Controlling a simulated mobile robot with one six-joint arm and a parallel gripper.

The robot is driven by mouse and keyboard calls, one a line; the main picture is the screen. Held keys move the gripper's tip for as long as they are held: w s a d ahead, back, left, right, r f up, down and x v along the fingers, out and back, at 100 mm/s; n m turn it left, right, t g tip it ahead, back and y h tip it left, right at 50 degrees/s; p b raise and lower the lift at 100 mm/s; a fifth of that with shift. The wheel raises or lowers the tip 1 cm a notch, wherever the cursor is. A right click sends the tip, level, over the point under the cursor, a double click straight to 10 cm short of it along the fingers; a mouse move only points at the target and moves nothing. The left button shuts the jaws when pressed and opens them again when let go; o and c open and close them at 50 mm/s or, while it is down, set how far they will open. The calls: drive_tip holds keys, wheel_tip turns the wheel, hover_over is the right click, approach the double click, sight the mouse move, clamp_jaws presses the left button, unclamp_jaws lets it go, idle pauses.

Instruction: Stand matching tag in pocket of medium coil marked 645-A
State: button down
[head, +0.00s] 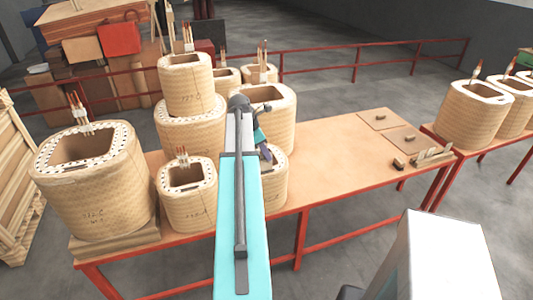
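Several tan wound coils stand on the wooden table: a large one (95,195) at left, a small one (187,208), a stack with an upper coil (187,88) on a lower coil (190,130), a large one (282,112) behind my arm, and a smaller one (275,183) partly hidden by it. Some have handwritten marks, too small to read surely; I cannot tell which is 645-A. Small tag-like pieces lie at the table's right end, in or beside a holder (432,155). My gripper (265,152) hangs over the smaller coil near the middle; its fingers are too small to tell open or shut.
Two thin boards, one at the back (384,118) and one nearer (411,139), each bear a small brown piece. A dark block (398,164) lies near the front edge. The table's middle right (335,155) is clear. More coils (474,112) stand on a second table at right.

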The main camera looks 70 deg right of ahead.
drive_tip(key=shift+f+b, duration=0.45)
drive_tip(key=shift+f, duration=1.6)
drive_tip(key=c, duration=1.9)
unclamp_jaws()
drive_tip(key=shift+c, duration=0.2)
drive_tip(key=shift+r, duration=0.1)
drive_tip(key=b+v, duration=0.3)
drive_tip(key=v, duration=1)
drive_tip(key=shift+a+r, duration=0.15)
drive_tip(key=shift+r, duration=0.1)
